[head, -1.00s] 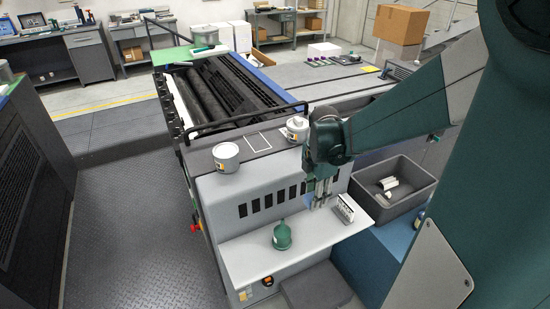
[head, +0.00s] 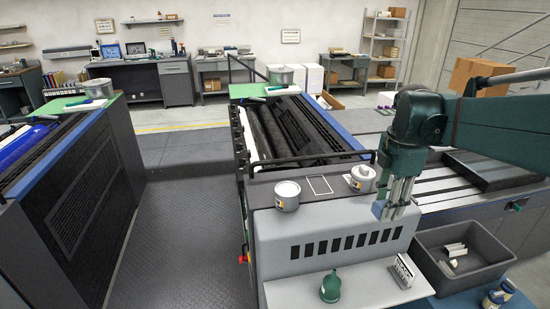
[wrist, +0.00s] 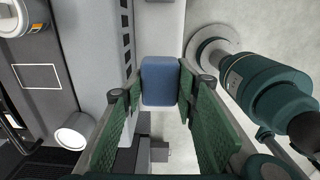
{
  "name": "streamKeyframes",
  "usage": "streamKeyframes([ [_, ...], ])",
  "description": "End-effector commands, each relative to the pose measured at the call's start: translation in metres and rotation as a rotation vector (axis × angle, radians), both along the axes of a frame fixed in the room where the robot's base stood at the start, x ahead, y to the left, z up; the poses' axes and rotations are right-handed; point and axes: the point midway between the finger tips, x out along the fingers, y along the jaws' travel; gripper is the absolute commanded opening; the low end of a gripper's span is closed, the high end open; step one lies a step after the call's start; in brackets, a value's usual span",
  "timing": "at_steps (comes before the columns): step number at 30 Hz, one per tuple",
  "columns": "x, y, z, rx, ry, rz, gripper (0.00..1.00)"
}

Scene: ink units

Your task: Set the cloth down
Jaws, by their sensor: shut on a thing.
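The cloth shows as a blue, block-like bundle (wrist: 160,80) between my fingers in the wrist view. My gripper (wrist: 160,88) is shut on it from both sides. In the head view my gripper (head: 393,207) hangs at the front edge of the grey press housing, near its right end, and a small blue part of the cloth (head: 378,209) shows at the fingertips. The cloth is held in the air, above the level of the pale shelf (head: 345,286). Much of it is hidden by the fingers in the head view.
A green bottle (head: 330,287) and a small white rack-like item (head: 404,271) stand on the shelf. Two white tins stand on the housing top, one left (head: 287,196) and one near my gripper (head: 361,178). A grey bin (head: 431,266) with white pieces is at right.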

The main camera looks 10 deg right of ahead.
Motion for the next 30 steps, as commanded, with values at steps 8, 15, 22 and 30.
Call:
streamKeyframes([
  [8, 0.007, 0.000, 0.024, 0.000, 0.000, 0.001, 0.21],
  [15, 0.026, 0.000, 0.029, 0.000, 0.000, 0.001, 0.21],
  [22, 0.054, 0.002, 0.034, 0.000, 0.000, 0.002, 0.21],
  [30, 0.099, 0.006, 0.038, 0.000, -0.001, 0.002, 0.21],
])
